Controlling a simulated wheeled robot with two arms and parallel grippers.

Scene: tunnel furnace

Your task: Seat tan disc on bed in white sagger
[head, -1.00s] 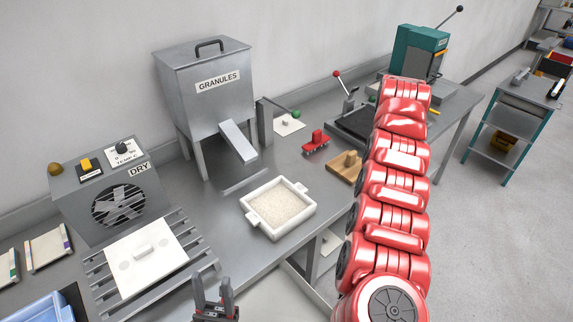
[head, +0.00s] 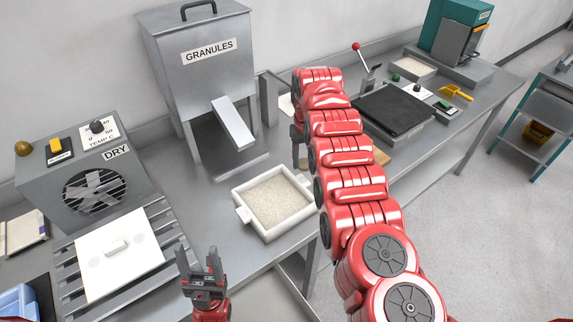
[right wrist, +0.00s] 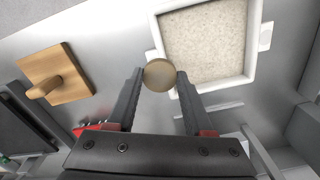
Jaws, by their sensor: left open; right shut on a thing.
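The white sagger (head: 250,216) stands on the bench with a pale granular bed (head: 277,200) inside; its rim (right wrist: 254,40) and bed (right wrist: 205,40) also show in the right wrist view. My right gripper (right wrist: 160,78) is shut on the tan disc (right wrist: 159,75). In that view the disc overlaps the sagger's near corner, outside the bed; its height is hard to tell. In the head view my right arm hides the disc and most of the gripper. My left gripper (head: 198,264) is open and empty at the bench's front edge, left of the sagger.
The granules hopper (head: 200,70) with its chute (head: 232,125) stands behind the sagger. A white plate with a grip (head: 118,250) lies on the dryer rack at left. A wooden block with a knob (right wrist: 72,70) lies beside the right gripper.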

